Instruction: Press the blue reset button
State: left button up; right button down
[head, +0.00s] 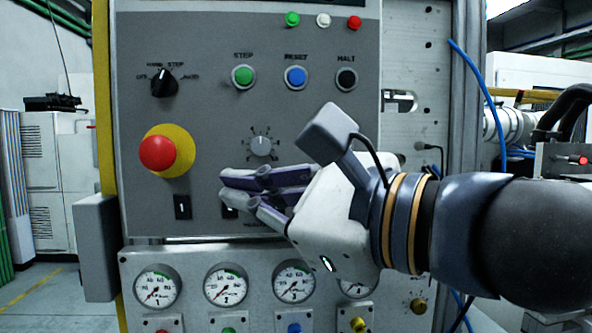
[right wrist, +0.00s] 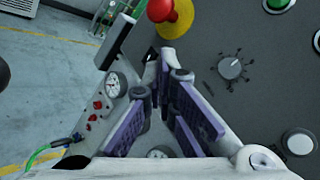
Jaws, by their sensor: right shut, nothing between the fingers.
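The blue reset button (head: 295,77) sits in a pale ring under the label RESET, on the upper part of the grey control panel (head: 215,110). It lies between the green STEP button (head: 243,75) and the black HALT button (head: 346,79). My right gripper (head: 238,189) is shut and empty, in front of the lower panel, below and to the left of the reset button and clear of it. In the right wrist view the fingers (right wrist: 165,62) meet at their tips, with the panel beyond. I cannot make out the blue button there. My left gripper is not in view.
A red emergency knob (head: 157,153) on a yellow base stands out left of my fingers. A rotary dial (head: 261,146) is just above them, and a black selector switch (head: 164,83) is at upper left. Several gauges (head: 226,286) line the lower panel. Blue cable (head: 487,90) hangs at right.

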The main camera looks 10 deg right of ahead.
aim_at(297, 77)
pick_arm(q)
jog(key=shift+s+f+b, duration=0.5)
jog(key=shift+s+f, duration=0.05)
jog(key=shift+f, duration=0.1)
pick_arm(e)
jog(key=s+d+r+m+t+y, duration=0.1)
jog(key=s+d+r, duration=0.1)
jog(key=r, duration=0.4)
jog(key=s+d+r+m+t, duration=0.1)
jog(key=s+d+r+t, duration=0.1)
jog(key=r, duration=0.5)
jog(key=shift+s+d+r+y, duration=0.2)
jog(key=shift+s+d+y, duration=0.25)
jog(key=shift+d, duration=0.8)
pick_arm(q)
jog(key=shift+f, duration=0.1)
pick_arm(e)
jog(key=shift+w, duration=4.45)
jog(key=shift+w, duration=0.4)
